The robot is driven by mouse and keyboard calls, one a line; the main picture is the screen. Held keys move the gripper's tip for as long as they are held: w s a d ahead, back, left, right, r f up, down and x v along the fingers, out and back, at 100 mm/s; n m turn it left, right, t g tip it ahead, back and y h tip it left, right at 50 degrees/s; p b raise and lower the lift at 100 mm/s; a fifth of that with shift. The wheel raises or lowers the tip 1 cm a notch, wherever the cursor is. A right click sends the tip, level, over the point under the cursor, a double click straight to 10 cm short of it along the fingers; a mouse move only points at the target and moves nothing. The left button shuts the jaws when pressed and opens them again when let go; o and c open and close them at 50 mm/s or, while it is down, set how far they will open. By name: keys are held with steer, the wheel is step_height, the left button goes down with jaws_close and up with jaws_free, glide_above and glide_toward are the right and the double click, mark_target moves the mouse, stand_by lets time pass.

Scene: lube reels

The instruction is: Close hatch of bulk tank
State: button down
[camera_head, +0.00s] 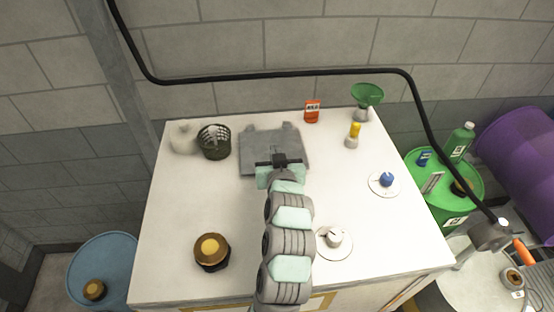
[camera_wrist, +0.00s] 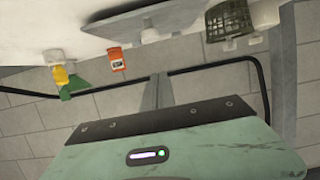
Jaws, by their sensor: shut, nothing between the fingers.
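A flat grey plate with notched corners, which looks like the hatch (camera_head: 256,140), is at the back middle of the white tank top (camera_head: 190,190). It also shows at the top of the wrist view (camera_wrist: 130,28), which is upside down. I cannot tell whether it lies fully flat or is tilted. My gripper (camera_head: 279,158) is over the plate's front middle and hides part of it. In the wrist view its fingers (camera_wrist: 157,90) are together with nothing between them. I cannot tell whether they touch the plate.
A dark basket (camera_head: 214,142) and a pale jug (camera_head: 184,138) stand left of the plate. An orange can (camera_head: 312,111), a green funnel (camera_head: 367,95) and a yellow-topped bottle (camera_head: 353,134) stand right. A brown-gold cap (camera_head: 211,250) is front left, with blue (camera_head: 386,180) and white (camera_head: 334,238) knobs at right.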

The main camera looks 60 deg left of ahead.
steer(key=p+x, duration=0.1)
steer(key=x, duration=0.3)
steer(key=shift+a, duration=0.25)
steer(key=f, duration=0.1)
steer(key=f+p, duration=0.1)
steer(key=f, duration=0.1)
steer(key=shift+d+f+p, duration=0.25)
steer(key=shift+d+p, duration=0.05)
steer(key=shift+f, duration=0.3)
steer(key=shift+f+b, duration=0.5)
steer(key=shift+b, duration=0.3)
steer(key=b, duration=0.1)
steer(key=f+y+b, duration=0.1)
steer(key=b, duration=0.1)
steer(key=shift+s+d+f, duration=0.15)
steer(key=shift+d+f, duration=0.05)
steer(key=shift+d, duration=0.05)
steer(key=shift+r+b, duration=0.15)
steer(key=shift+b, duration=0.15)
